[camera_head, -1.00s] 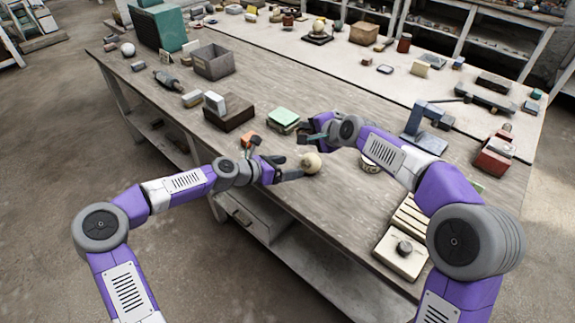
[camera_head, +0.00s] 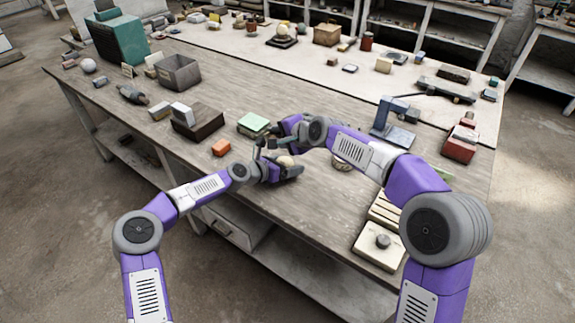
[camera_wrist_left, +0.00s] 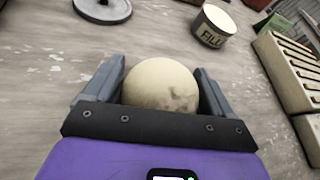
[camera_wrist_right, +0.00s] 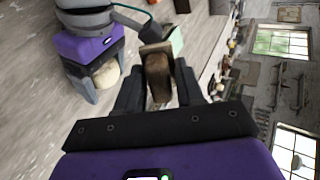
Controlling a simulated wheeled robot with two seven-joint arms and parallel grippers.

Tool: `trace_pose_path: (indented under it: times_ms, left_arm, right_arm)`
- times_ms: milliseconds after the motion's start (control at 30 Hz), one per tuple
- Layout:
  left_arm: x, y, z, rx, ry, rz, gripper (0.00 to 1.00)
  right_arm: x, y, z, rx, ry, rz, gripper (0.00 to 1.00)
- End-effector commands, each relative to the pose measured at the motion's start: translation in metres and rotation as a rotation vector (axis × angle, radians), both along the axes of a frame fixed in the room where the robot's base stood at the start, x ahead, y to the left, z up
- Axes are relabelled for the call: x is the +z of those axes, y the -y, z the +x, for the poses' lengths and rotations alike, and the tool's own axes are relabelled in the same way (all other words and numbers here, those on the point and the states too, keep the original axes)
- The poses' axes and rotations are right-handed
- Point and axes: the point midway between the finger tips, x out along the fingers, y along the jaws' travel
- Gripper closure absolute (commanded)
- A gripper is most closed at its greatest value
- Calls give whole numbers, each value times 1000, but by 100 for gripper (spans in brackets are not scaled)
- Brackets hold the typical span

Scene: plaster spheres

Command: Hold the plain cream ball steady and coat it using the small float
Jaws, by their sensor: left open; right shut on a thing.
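The plain cream ball (camera_wrist_left: 160,82), with a few darker smudges, sits on the bench between the open fingers of my left gripper (camera_wrist_left: 159,70). In the head view only the top of the ball (camera_head: 285,160) shows above my left gripper (camera_head: 284,172). My right gripper (camera_wrist_right: 160,82) is shut on the small float (camera_wrist_right: 158,72), which shows a brown grip and a paler block end. In the head view my right gripper (camera_head: 277,136) is just behind the ball, and the float is hard to make out. The ball and left gripper also show left in the right wrist view.
A labelled tin (camera_wrist_left: 213,25) and a slatted rack (camera_wrist_left: 290,70) stand right of the ball. The bench's front edge is close to my left arm.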

Motion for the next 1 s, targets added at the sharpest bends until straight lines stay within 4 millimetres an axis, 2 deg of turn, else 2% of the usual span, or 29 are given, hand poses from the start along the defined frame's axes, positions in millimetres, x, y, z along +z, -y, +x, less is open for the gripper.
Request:
trace_pose_path:
  times_ms: [200, 567, 767, 800, 933, 1000]
  left_arm:
    - [0, 0, 0, 0, 0, 0, 16]
    - [0, 0, 0, 0, 1, 1, 71]
    - [0, 0, 0, 0, 1, 1, 72]
    - [0, 0, 0, 0, 1, 1, 22]
    - [0, 0, 0, 0, 1, 1, 2]
    - [0, 0, 0, 0, 1, 1, 0]
  right_arm:
    - [0, 0, 0, 0, 1, 1, 92]
    - [0, 0, 0, 0, 1, 1, 92]
    - [0, 0, 0, 0, 1, 1, 92]
    - [0, 0, 0, 0, 0, 0, 92]
    - [0, 0, 0, 0, 0, 0, 92]
    - [0, 0, 0, 0, 0, 0, 92]
